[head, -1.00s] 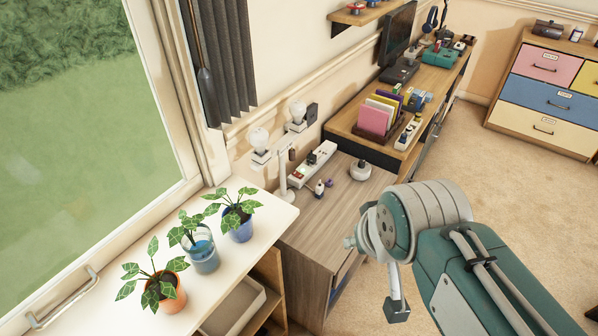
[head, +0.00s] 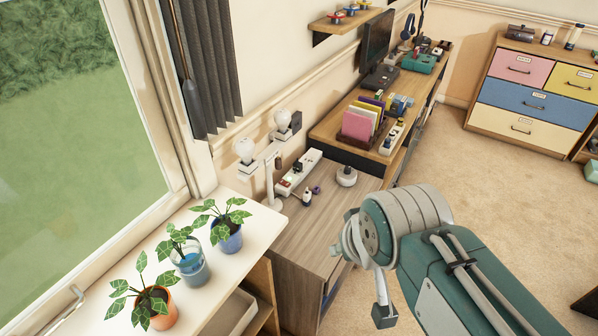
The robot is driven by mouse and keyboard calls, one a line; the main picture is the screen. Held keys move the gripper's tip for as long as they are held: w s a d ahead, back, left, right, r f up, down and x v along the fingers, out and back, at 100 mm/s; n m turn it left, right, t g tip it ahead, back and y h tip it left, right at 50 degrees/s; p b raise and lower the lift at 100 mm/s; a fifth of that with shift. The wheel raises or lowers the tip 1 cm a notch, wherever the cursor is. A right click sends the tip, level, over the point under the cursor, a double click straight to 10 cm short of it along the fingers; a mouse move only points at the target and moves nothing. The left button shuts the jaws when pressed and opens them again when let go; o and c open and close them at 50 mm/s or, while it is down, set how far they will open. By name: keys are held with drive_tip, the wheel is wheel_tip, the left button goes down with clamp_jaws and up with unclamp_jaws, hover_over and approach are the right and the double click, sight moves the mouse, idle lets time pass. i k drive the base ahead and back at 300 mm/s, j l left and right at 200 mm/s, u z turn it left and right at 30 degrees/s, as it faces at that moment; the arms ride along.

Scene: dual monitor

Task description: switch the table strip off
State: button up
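Two white power strips are in the head view. One strip (head: 299,172) lies along the back of the lower wood-grain cabinet top, with a small reddish part near its near end and a dark plug in it. The other strip (head: 391,138) lies near the front edge of the higher wooden desk, with plugs in it. The frames do not label either as the table strip. My gripper (head: 383,312) shows only in part, as a grey piece hanging below my arm's joint, in front of the lower cabinet. It is apart from both strips. Its finger opening is not clear.
A file holder (head: 361,126) is beside the upper strip. Potted plants (head: 228,237) line the white sill. Carpet (head: 480,200) at right is open.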

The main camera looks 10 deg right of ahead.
sight(285, 184)
drive_tip(key=l+u, duration=0.35)
drive_tip(key=l, duration=0.7)
drive_tip(key=i+l+u, duration=0.15)
drive_tip(key=l, duration=0.15)
drive_tip(key=i+l+u, duration=0.15)
drive_tip(key=l, duration=0.2)
drive_tip(key=i+l+u, duration=0.15)
drive_tip(key=l, duration=0.2)
drive_tip(key=i+l+u, duration=0.15)
drive_tip(key=l, duration=0.25)
drive_tip(key=i+l+u, duration=0.15)
drive_tip(key=l, duration=0.2)
drive_tip(key=k, duration=0.05)
